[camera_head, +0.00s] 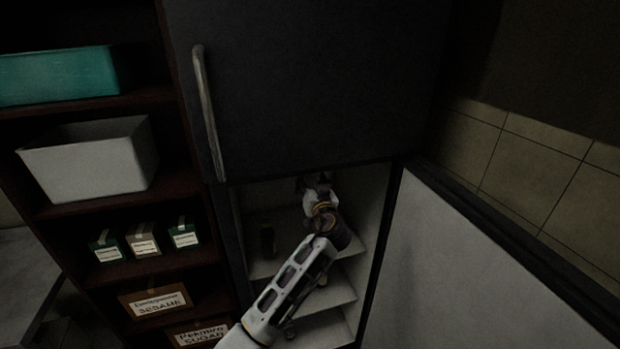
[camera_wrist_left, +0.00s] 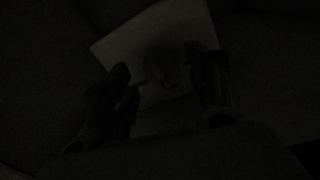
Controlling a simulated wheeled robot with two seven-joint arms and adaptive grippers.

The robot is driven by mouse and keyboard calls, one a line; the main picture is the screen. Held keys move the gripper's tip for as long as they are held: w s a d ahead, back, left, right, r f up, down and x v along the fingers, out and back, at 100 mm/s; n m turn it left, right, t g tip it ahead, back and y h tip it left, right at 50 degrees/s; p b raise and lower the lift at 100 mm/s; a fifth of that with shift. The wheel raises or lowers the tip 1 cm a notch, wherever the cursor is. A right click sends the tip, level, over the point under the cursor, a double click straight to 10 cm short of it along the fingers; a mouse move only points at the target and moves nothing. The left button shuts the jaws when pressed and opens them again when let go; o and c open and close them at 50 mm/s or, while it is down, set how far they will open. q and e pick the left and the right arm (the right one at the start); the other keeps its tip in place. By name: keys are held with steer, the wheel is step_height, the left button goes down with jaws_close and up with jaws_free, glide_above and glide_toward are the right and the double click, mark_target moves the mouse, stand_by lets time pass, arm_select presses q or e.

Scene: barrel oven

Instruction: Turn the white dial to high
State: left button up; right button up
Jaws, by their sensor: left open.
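My left gripper (camera_head: 316,182) reaches into the upper part of the open lower compartment of a dark fridge (camera_head: 310,85). In the left wrist view my left gripper (camera_wrist_left: 163,74) has its two dark fingers spread apart, open. Between and beyond the fingers is a pale square plate (camera_wrist_left: 122,48) with a small darker shape (camera_wrist_left: 160,68) at its middle. This may be the dial, but the view is too dark to tell its colour, its setting or whether a finger touches it. In the head view the arm and gripper hide this spot. My right gripper is not in view.
The fridge's lower door (camera_head: 440,265) stands open at the right. Pale shelves (camera_head: 335,293) lie below my arm, with a dark jar (camera_head: 267,241) at the left. A brown rack (camera_head: 125,203) with bins and boxes stands left of the fridge. The upper door (camera_head: 330,80) is shut.

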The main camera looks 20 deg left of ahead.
arm_select(q)
steer(key=shift+x, duration=0.8)
steer(key=c, duration=1.1)
steer(key=shift+o, duration=0.2)
